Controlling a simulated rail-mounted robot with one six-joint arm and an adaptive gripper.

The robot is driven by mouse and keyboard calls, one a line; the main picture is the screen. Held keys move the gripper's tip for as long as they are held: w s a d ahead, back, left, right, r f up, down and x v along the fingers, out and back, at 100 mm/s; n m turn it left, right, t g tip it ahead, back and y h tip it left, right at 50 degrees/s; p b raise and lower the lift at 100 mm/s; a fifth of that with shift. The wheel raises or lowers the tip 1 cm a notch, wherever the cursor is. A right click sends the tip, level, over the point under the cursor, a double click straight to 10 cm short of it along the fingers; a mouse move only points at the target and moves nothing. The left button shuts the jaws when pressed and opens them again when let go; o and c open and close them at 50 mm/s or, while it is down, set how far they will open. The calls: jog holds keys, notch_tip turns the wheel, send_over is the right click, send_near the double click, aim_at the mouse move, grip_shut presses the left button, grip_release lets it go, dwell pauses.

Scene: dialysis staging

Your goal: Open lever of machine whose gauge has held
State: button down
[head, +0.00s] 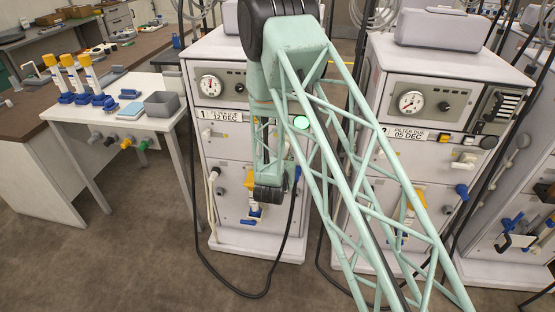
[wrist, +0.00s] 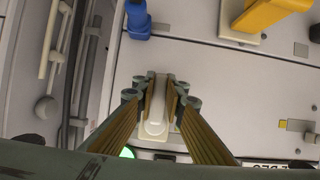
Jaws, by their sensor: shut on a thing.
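My gripper (wrist: 160,100) is shut on a white lever (wrist: 155,118) on a pale machine front in the wrist view, one finger on each side of it. In the head view my arm hides the gripper and this lever, in front of machine 1 (head: 230,152). Machine 1 has a round gauge (head: 210,85) and a label (head: 218,115) reading 12 DEC. Machine 2 (head: 379,148) has its own gauge (head: 411,102), a label reading 05 DEC and a white lever (head: 465,158). The gauge needles are too small to read surely.
A green lamp (head: 301,122) glows beside my arm; it also shows in the wrist view (wrist: 127,152). A blue knob (wrist: 138,20) and a yellow handle (wrist: 270,12) are near the gripper. Dark hoses hang between the machines. A side table (head: 140,122) stands left.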

dwell(0.3)
jog(key=c, duration=2.6)
grip_release()
jog(key=shift+c, duration=0.2)
jog(key=v, duration=1.2)
jog(key=shift+w+r, duration=0.1)
jog(key=shift+r, duration=0.1)
